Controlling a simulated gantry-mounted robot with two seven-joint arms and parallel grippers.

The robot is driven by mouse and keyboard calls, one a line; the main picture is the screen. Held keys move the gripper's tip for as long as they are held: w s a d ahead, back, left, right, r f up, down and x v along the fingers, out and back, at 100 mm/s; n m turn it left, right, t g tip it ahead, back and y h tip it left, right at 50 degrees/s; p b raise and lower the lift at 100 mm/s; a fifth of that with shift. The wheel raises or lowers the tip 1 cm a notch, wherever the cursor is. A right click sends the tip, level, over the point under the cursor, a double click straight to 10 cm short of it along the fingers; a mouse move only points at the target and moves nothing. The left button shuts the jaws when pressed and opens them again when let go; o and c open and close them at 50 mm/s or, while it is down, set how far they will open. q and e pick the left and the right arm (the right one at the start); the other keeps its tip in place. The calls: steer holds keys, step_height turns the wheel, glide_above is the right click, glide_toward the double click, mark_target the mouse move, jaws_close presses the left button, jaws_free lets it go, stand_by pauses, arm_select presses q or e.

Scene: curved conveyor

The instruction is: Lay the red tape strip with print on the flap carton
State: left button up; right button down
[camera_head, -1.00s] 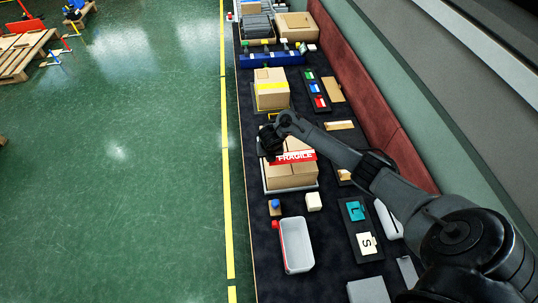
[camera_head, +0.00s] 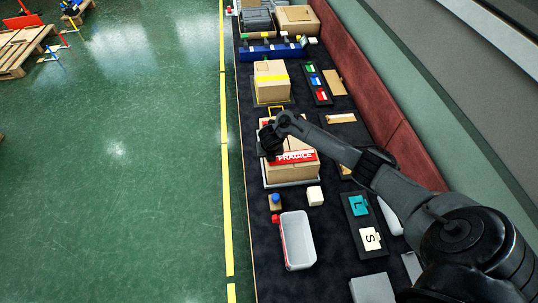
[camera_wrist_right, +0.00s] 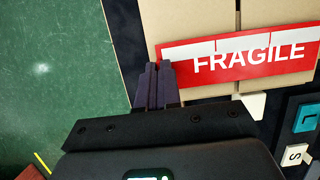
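The flap carton (camera_head: 293,174) is a brown box on a light plate in the middle of the bench, its top seam showing in the right wrist view (camera_wrist_right: 190,20). The red tape strip (camera_head: 297,157) with white FRAGILE print spans the carton top near its front edge; it is large in the right wrist view (camera_wrist_right: 240,72). My right gripper (camera_wrist_right: 152,68) has its fingers together at the strip's left end and seems to pinch it; the head view (camera_head: 268,152) shows it at the carton's left side. Whether the strip touches the carton I cannot tell. My left gripper is out of view.
A carton with yellow tape (camera_head: 271,81) stands farther back. A grey bin (camera_head: 297,240), a white cube (camera_head: 315,195) and a blue-topped block (camera_head: 275,201) are in front. A board with L and S cards (camera_head: 360,225) lies right. A red wall (camera_head: 370,85) borders the bench.

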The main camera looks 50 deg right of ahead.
steer(key=shift+f, duration=0.15)
steer(key=c, duration=1.3)
jaws_free()
steer(key=shift+o, duration=0.2)
steer(key=p+v, duration=0.3)
steer(key=v, duration=0.8)
steer(key=shift+f, duration=0.1)
